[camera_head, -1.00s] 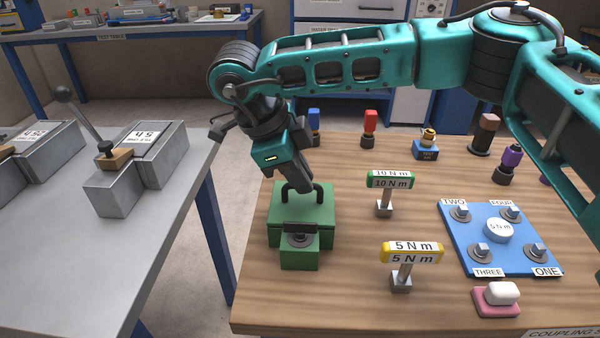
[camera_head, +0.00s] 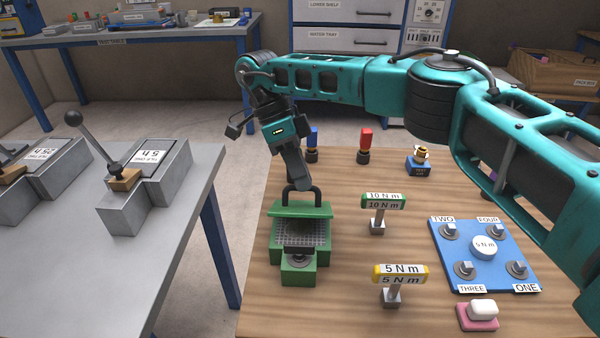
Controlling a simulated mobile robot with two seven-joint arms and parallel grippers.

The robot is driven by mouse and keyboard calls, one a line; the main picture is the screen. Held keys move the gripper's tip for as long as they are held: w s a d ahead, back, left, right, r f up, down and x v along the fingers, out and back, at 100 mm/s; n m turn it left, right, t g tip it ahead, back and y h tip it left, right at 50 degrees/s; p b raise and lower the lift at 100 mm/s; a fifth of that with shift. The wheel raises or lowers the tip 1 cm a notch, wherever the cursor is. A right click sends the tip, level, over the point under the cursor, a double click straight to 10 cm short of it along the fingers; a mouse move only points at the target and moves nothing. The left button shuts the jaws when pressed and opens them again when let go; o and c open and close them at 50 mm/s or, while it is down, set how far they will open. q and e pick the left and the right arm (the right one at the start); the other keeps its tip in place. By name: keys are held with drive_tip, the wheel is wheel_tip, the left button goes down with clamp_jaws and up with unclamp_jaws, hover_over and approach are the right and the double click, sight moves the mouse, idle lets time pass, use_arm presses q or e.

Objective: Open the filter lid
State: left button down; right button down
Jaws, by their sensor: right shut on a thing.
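The green filter box (camera_head: 321,262) stands on the wooden table, left of centre. Its green lid (camera_head: 300,210) is raised at the back edge, and the grey mesh (camera_head: 300,234) inside shows. A black arched handle (camera_head: 316,195) sits on the lid. My right gripper (camera_head: 301,186) comes down from above and behind and is shut on the handle; its fingertips partly cover it. A dark round fitting (camera_head: 297,256) sits on the front block of the box. My left gripper is not in view.
Right of the box stand the green 10 N m tool (camera_head: 378,210) and the yellow 5 N m tool (camera_head: 394,282). A blue plate (camera_head: 450,256) with several bolts lies further right. Blue (camera_head: 312,143) and red (camera_head: 365,145) tools stand behind. A grey bench (camera_head: 70,285) is at left.

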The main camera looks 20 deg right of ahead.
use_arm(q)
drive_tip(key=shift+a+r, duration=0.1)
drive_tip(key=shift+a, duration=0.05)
use_arm(e)
drive_tip(key=shift+w+d+r, duration=0.1)
drive_tip(key=shift+w, duration=0.2)
idle(0.3)
drive_tip(key=c, duration=1.2)
unclamp_jaws()
drive_tip(key=shift+o, duration=0.2)
